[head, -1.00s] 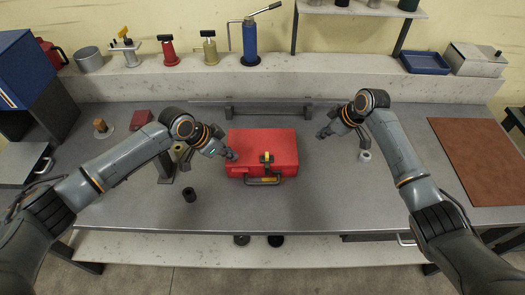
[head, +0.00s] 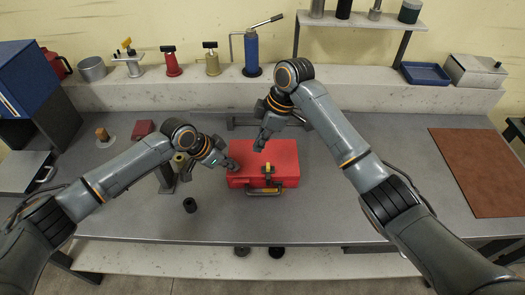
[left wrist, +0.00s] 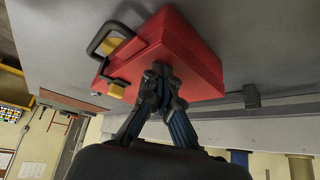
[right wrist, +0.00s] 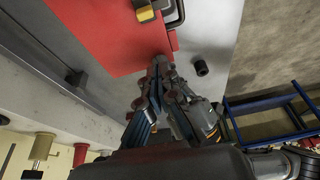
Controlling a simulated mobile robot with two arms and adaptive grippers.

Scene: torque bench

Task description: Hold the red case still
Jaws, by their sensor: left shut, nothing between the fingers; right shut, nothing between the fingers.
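The red case (head: 280,153) lies flat on the grey bench, with its dark handle (head: 262,192) and yellow latch toward the front edge. It also shows in the left wrist view (left wrist: 195,45) and the right wrist view (right wrist: 100,35). My left gripper (head: 234,166) is shut at the case's left end, its tips at or very near the case; whether they touch I cannot tell. It also shows in the left wrist view (left wrist: 160,70). My right gripper (head: 258,148) is shut and empty, in front of the case's back left part in the head view, seemingly above it.
A dark cylinder (head: 190,205) stands on the bench left of the case. A rail (head: 240,122) runs behind the case. A brown mat (head: 480,170) lies at right. The bench right of the case is mostly clear under my right arm.

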